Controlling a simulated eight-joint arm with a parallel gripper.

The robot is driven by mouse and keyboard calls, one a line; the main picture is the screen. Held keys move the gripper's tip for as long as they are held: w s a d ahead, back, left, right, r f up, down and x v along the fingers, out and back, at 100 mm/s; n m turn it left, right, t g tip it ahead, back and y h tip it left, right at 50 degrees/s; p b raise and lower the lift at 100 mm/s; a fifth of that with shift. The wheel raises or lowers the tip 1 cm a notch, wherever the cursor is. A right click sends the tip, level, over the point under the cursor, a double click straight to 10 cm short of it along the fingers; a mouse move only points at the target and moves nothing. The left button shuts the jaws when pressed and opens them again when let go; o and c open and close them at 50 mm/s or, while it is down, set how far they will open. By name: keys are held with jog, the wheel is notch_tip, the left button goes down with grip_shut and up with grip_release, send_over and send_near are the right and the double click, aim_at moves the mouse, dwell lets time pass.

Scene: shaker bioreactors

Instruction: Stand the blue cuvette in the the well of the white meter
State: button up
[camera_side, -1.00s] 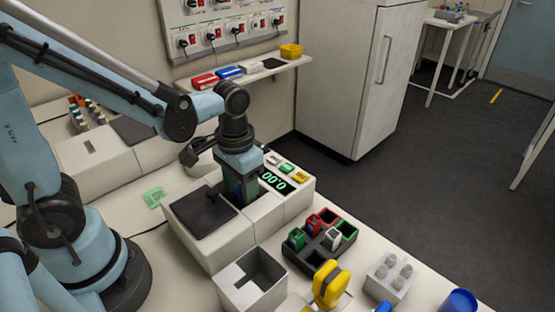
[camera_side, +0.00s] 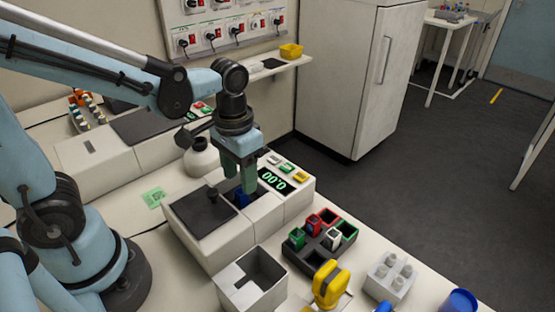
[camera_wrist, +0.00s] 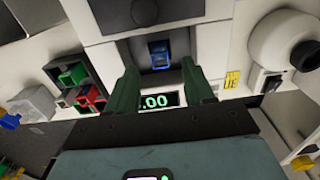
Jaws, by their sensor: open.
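The white meter (camera_side: 264,215) stands on the bench with its dark lid (camera_side: 196,218) at its left and a green lit display (camera_side: 278,180) at its right. The blue cuvette (camera_side: 242,198) is in the dark well of the meter, with its top showing; its lower part is hidden. It also shows in the wrist view (camera_wrist: 160,54), inside the well and clear of both fingers. My gripper (camera_side: 240,188) is above the meter, pointing down, its green fingers open and empty. In the wrist view my gripper (camera_wrist: 160,82) has its fingers spread apart, with the display between them.
A dark rack (camera_side: 318,246) with green, red and white cuvettes stands right of the meter. An open white box (camera_side: 250,280), a yellow object (camera_side: 330,285) and a white vial block (camera_side: 390,277) are nearer the front. A round white vessel (camera_side: 201,158) stands behind the meter.

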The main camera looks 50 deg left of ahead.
jog(key=shift+r, duration=1.7)
jog(key=shift+a, duration=0.1)
jog(key=a+t, duration=0.1)
jog(key=t, duration=0.1)
jog(key=a+r+t, duration=0.1)
jog(key=t, duration=0.4)
jog(key=shift+a+r, duration=0.35)
jog(key=shift+a, duration=0.05)
jog(key=shift+c, duration=0.2)
